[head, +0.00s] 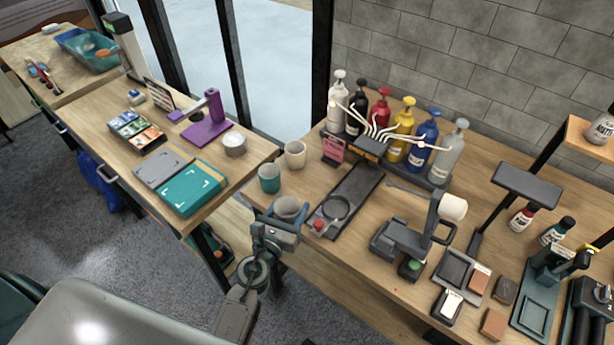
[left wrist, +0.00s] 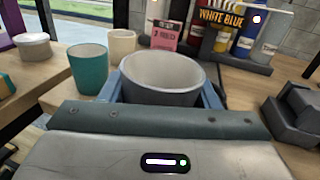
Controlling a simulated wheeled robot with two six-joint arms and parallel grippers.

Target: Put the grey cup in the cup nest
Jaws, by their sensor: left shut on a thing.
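The grey cup (head: 289,206) is upright between the fingers of my left gripper (head: 277,220), at the near left edge of the right-hand table. In the left wrist view the same cup (left wrist: 163,78) has a blue finger on either side, and its open top faces up. I cannot tell whether its base touches the table. A black ring (head: 336,208) on a long dark tray (head: 357,190), which looks like the cup nest, lies just right of the cup; it appears empty. My right gripper is not in view.
A teal cup (head: 269,178) and a cream cup (head: 295,154) stand behind the grey cup. A red-topped item (head: 318,226) sits at the tray's near end. Several pump bottles (head: 403,128) line the back. A dark stand (head: 407,238) is to the right.

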